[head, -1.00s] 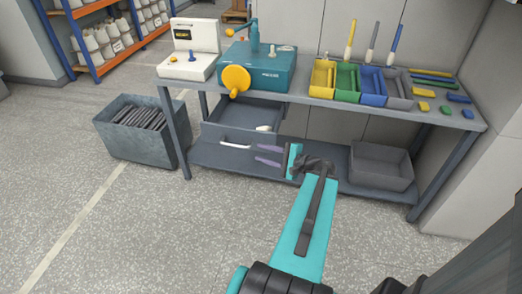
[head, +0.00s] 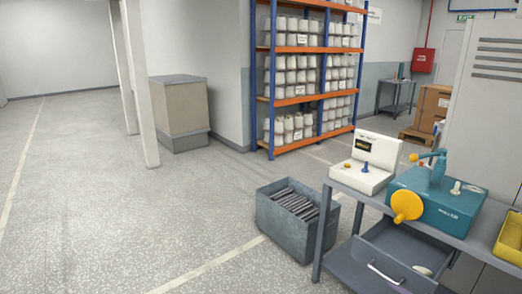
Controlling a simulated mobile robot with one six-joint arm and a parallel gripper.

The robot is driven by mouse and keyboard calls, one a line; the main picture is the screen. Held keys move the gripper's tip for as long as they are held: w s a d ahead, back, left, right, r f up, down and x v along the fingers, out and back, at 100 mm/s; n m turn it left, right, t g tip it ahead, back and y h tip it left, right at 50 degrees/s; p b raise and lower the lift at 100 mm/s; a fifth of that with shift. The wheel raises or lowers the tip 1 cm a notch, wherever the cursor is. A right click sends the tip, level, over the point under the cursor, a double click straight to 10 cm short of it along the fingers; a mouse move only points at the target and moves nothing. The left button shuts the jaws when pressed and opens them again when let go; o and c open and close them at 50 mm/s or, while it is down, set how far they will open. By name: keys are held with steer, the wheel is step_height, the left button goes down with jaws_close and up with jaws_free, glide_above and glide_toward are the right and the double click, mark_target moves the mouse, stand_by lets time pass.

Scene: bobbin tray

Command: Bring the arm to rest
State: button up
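My gripper and arm are out of the head view now, so I cannot see whether the gripper is open or shut. The workbench (head: 341,184) stands at the lower right. On it are a white device with a dark display (head: 363,165) and a teal machine (head: 437,200) with a yellow handwheel (head: 407,206). Part of a yellow bin (head: 511,240) shows at the right edge. The drawer (head: 368,262) under the bench is pulled open, with a small pale object (head: 423,270) in it.
A grey bin (head: 284,236) of dark flat pieces stands on the floor left of the bench. Behind are a rack (head: 297,98) of white spools, a beige cabinet (head: 180,110), a white pillar (head: 141,90) and cardboard boxes (head: 433,105). The floor at left is clear.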

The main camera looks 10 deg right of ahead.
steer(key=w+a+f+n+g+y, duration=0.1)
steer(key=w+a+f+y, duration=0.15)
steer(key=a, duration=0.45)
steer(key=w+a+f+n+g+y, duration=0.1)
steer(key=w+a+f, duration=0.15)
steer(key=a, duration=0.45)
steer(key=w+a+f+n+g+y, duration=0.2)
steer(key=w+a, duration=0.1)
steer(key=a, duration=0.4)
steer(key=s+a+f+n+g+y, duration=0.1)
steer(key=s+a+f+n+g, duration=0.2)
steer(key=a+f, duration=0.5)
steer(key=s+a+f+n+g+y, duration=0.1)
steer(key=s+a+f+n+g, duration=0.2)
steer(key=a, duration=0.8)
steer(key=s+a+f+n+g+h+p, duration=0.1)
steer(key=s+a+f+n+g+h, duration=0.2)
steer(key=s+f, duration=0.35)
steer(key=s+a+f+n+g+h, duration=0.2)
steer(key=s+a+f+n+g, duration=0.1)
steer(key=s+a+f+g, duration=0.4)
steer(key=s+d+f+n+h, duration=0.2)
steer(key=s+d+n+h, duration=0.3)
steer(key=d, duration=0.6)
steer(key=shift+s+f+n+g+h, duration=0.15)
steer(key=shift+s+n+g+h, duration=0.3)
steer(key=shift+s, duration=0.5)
